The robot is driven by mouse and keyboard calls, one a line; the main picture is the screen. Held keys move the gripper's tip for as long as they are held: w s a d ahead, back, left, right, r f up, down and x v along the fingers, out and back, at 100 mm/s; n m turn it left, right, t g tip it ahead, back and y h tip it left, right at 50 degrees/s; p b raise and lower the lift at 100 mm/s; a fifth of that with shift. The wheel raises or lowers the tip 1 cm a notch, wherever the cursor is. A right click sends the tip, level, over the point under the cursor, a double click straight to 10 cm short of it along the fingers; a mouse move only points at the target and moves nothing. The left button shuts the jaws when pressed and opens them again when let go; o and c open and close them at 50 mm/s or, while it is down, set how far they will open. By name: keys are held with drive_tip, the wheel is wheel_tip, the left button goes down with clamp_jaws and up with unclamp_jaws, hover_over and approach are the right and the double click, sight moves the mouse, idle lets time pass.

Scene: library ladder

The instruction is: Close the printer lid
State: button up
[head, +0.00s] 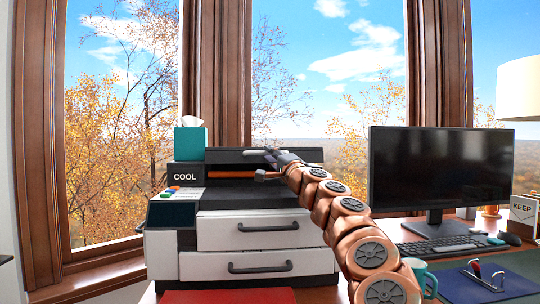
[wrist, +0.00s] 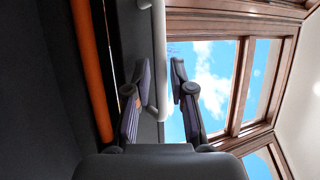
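The printer (head: 258,232) stands on the desk, white and black with drawers in its front. Its dark lid (head: 228,156) is raised, with a dark gap and an orange bar (head: 232,174) showing below it. A light grey handle (head: 256,154) runs along the lid's front; it also shows in the wrist view (wrist: 159,50). My gripper (head: 276,156) is at the right part of this handle. In the wrist view my gripper (wrist: 162,82) has its fingers apart, one on each side of the handle, with a gap at the right finger.
A teal tissue box (head: 190,144) and a "COOL" block (head: 186,176) sit at the printer's left. A monitor (head: 440,172), keyboard (head: 445,248) and teal mug (head: 422,276) are at right. A red item (head: 228,296) lies in front. Windows stand behind.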

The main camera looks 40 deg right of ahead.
drive_tip(key=shift+v, duration=5.45)
drive_tip(key=shift+c, duration=0.3)
